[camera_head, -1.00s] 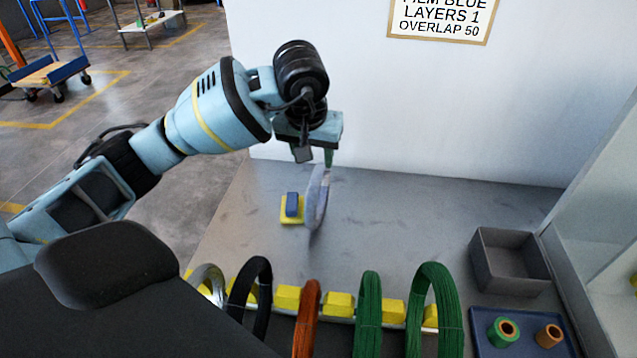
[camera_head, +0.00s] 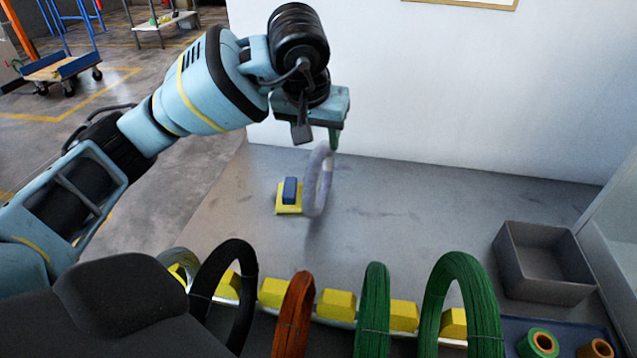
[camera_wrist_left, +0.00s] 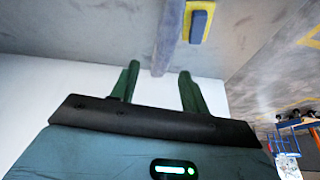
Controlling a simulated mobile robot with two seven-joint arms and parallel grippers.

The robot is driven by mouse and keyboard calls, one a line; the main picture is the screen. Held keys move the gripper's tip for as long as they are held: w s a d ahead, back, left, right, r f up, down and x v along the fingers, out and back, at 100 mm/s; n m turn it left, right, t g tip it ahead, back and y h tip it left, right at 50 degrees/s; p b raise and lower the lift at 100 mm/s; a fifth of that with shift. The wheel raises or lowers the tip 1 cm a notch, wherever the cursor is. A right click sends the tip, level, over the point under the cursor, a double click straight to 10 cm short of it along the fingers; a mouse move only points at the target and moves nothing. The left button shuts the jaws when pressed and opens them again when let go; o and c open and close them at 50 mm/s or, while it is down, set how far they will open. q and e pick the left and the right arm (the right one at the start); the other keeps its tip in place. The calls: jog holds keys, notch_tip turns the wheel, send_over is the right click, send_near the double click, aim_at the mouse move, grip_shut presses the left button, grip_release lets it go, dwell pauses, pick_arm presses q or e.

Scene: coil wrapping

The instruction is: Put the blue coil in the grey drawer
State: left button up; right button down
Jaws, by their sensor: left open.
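A pale grey-violet coil (camera_head: 311,190), the nearest to blue of the coils in view, stands upright beside a small yellow stand with a blue block (camera_head: 290,190). My left gripper (camera_head: 331,140) is above it, open. In the left wrist view the coil (camera_wrist_left: 167,40) comes down to the gap between my two green fingers (camera_wrist_left: 160,75); I cannot tell whether they touch it. A grey open-topped box (camera_head: 545,287), probably the drawer, sits at the right and looks empty. My right gripper is not in view.
Along the near edge stands a row of coils: a black one (camera_head: 243,300), an orange one (camera_head: 294,315) and green ones (camera_head: 463,290), between yellow blocks. A blue tray with tape rolls (camera_head: 540,343) is at the lower right. A white wall (camera_head: 450,90) closes the back.

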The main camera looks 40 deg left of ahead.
aim_at(317, 152)
pick_arm(q)
jog(key=shift+s+x, duration=0.15)
jog(key=shift+x, duration=1.4)
jog(key=shift+s+x, duration=0.15)
jog(key=shift+x, duration=1.35)
jog(key=shift+a+f, duration=0.1)
grip_shut()
